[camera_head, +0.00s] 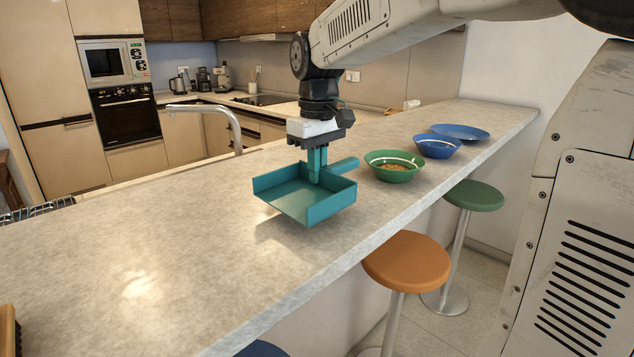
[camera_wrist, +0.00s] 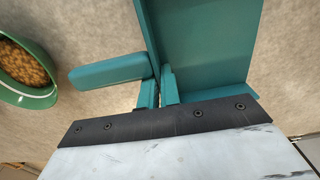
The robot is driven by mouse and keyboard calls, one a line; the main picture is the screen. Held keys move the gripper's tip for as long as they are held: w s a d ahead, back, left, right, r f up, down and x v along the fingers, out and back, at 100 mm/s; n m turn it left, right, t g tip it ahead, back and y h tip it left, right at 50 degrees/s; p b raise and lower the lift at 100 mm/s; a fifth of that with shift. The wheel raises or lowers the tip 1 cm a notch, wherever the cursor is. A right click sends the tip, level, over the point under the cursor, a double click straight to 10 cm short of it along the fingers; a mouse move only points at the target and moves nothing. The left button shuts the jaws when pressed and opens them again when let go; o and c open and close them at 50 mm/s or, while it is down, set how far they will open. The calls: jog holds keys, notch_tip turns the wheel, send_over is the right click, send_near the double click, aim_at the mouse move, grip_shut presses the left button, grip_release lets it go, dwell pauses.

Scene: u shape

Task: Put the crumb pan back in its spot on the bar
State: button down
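The crumb pan (camera_head: 290,198) is a teal, shallow tray with raised walls and a short handle (camera_head: 346,164) pointing right. It is level and looks slightly above the bar (camera_head: 180,240), with a shadow below it. My gripper (camera_head: 317,172) points straight down, its teal fingers closed around the pan's wall near the handle. In the wrist view, the gripper (camera_wrist: 160,88) has one finger on each side of the wall of the crumb pan (camera_wrist: 205,40). The pan's floor shows no clear crumbs. No marked spot on the bar is clear to me.
A green bowl with food (camera_head: 394,168), a blue bowl (camera_head: 437,147) and a blue plate (camera_head: 460,131) stand right of the pan. A brown object (camera_head: 8,330) is at the lower left edge. The bar's left stretch is mostly clear. Stools stand in front.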

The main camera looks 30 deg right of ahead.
jog(key=shift+f, duration=1.5)
jog(key=c, duration=1.6)
grip_release()
notch_tip(320, 180, up, 12)
jog(key=shift+s+r, duration=0.1)
jog(key=shift+s, duration=0.05)
jog(key=s+f, duration=0.2)
jog(key=s, duration=0.3)
jog(key=s+f+m, duration=0.1)
jog(key=s+f, duration=0.1)
jog(key=s, duration=0.3)
jog(key=s+a+f+m, duration=0.1)
jog(key=s+f, duration=0.2)
jog(key=s, duration=0.3)
jog(key=shift+a+t, duration=0.1)
jog(key=shift+t, duration=0.3)
jog(key=shift+m+t, duration=0.3)
jog(key=shift+m, duration=0.5)
jog(key=s+f, duration=0.4)
jog(key=s, duration=0.1)
jog(key=s+f, duration=0.5)
jog(key=shift+a+f, duration=0.15)
jog(key=shift+a, duration=0.05)
